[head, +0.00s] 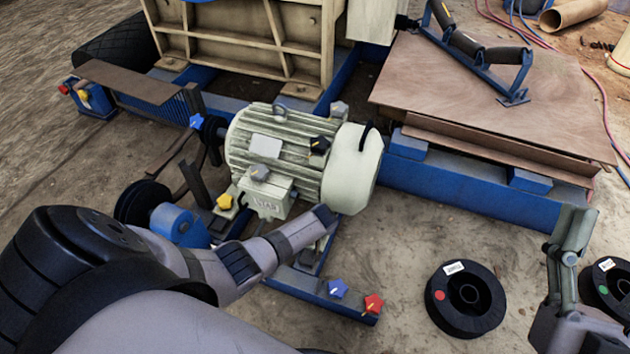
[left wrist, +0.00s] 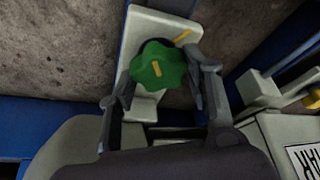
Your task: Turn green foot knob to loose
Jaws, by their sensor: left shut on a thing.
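The green foot knob (left wrist: 158,66) is a lobed knob with a yellow mark on its face, on a pale foot plate (left wrist: 140,107) in the left wrist view. A yellow line is on the plate beyond it, and the knob's mark does not point straight at that line. My left gripper (left wrist: 165,76) has a finger on each side of the knob and is shut on it. In the head view my left gripper (head: 326,216) reaches down at the motor's near right end, and the green knob is hidden there. My right gripper (head: 570,245) is away from the motor, its jaw gap unclear.
The cream motor (head: 275,150) stands on a blue frame (head: 460,190) with blue (head: 337,288), red (head: 374,304), yellow (head: 224,201), black and grey knobs around it. Black reels (head: 466,300) lie on the ground at right. A brown plate (head: 480,90) is behind.

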